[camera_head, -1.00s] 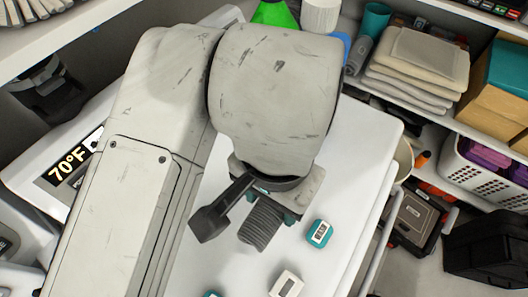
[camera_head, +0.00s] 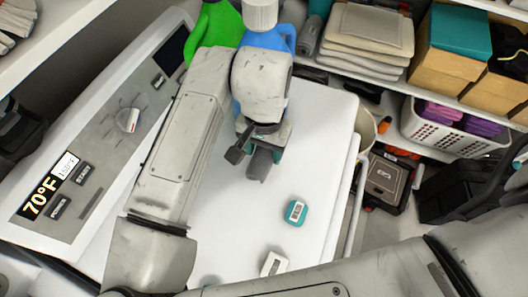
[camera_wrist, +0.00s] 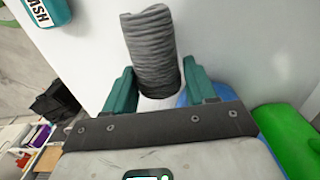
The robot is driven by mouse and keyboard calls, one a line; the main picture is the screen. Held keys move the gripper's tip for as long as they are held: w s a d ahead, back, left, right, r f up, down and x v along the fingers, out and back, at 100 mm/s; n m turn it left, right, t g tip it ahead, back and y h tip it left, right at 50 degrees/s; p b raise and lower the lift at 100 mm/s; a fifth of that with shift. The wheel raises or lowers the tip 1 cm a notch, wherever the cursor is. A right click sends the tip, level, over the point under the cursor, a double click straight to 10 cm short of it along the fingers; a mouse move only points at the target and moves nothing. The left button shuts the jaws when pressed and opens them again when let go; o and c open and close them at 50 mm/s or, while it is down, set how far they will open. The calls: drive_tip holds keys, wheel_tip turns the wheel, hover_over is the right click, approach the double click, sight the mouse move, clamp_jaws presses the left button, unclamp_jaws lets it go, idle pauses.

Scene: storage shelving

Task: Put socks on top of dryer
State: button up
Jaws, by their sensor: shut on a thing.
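The socks are a grey ribbed roll (camera_head: 260,164) below my gripper (camera_head: 266,147) in the head view. In the wrist view the socks (camera_wrist: 152,50) stick out from between my gripper's teal fingers (camera_wrist: 158,80). My gripper is shut on the socks. The dryer is a white machine with a broad flat top (camera_head: 315,135) and a sloped control panel (camera_head: 115,125) reading 70°F. The socks are over the dryer's top. I cannot tell whether they touch its surface.
Shelves with folded towels (camera_head: 365,38) and a white basket (camera_head: 440,135) are beyond. Bare top surrounds the socks.

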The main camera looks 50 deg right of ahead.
sight(264, 157)
drive_tip(key=shift+f, duration=1.35)
drive_tip(key=shift+f, duration=0.15)
drive_tip(key=o, duration=1)
drive_tip(key=shift+o, duration=0.2)
wheel_tip(264, 157, up, 12)
drive_tip(key=shift+r, duration=0.15)
